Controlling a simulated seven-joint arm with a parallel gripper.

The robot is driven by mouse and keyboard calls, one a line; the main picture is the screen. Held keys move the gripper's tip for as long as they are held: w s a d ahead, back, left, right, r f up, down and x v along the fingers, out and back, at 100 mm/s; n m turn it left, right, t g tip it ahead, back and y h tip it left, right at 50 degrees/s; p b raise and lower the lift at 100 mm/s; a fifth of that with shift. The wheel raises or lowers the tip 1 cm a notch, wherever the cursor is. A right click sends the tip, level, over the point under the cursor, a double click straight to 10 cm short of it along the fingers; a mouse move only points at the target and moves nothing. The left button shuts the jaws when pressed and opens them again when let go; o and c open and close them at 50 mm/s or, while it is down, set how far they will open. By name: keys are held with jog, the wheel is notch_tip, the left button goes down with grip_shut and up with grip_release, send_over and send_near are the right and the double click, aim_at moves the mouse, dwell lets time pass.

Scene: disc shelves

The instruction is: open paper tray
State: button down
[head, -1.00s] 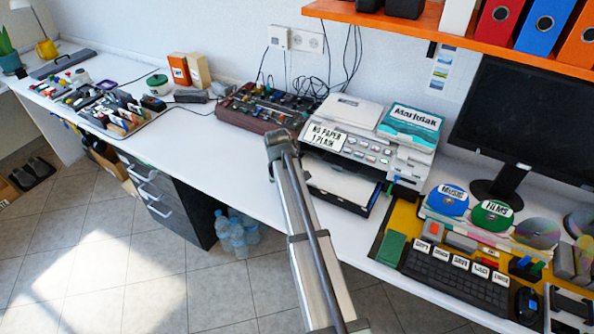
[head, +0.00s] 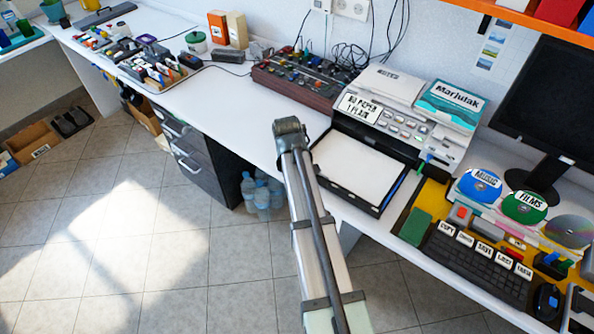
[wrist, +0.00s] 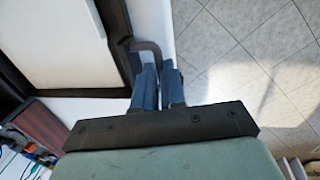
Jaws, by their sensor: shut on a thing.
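The black paper tray (head: 381,206) with white paper in it sticks well out of the printer (head: 405,115), towards the table's front edge. In the wrist view, the tray's dark rim (wrist: 112,25) and pale paper (wrist: 60,45) fill the upper left. A dark, bent handle (wrist: 148,46) stands out from the rim. My gripper (wrist: 160,68) is shut on this handle, with its two blue-grey fingers around it. In the head view my arm stands left of the tray, and the fingers cannot be made out.
A red-brown mixer (head: 298,85) stands left of the printer. A keyboard (head: 478,262), discs and a mouse lie to the right. Bare white table lies left of the tray. Below the front edge is open tiled floor, with water bottles (head: 262,197) under the table.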

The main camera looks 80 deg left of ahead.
jog(key=c, duration=1.5)
grip_release()
jog(key=shift+r, duration=0.1)
jog(key=r, duration=0.4)
jog(key=s+d+r, duration=0.1)
jog(key=r, duration=0.8)
jog(key=shift+s+d+r, duration=0.25)
jog(key=shift+s+d, duration=0.05)
jog(key=shift+d, duration=0.05)
